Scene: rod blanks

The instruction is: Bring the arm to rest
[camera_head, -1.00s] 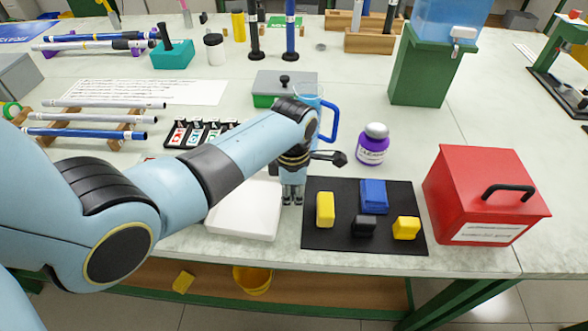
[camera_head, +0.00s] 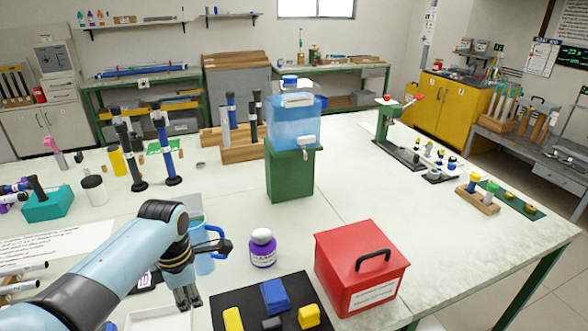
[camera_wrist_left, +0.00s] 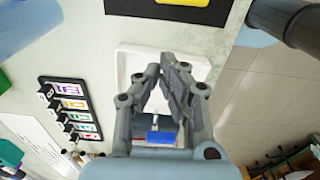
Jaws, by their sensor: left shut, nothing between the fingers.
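My left arm comes in from the left in the head view. Its gripper (camera_head: 188,300) points down beside the blue jug (camera_head: 206,262), between the white tray (camera_head: 160,322) and the black mat (camera_head: 225,302). The fingers are shut with nothing held. In the left wrist view the shut fingers (camera_wrist_left: 170,65) lie in front of the white tray (camera_wrist_left: 133,62). A small blue patch shows between the finger links; I cannot tell what it is. My right gripper is not in view.
The mat holds a blue block (camera_head: 274,295), yellow blocks and a black one. A purple-labelled bottle (camera_head: 263,250) and a red box (camera_head: 360,268) stand to the right. A green stand (camera_head: 290,178) bears a water tank.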

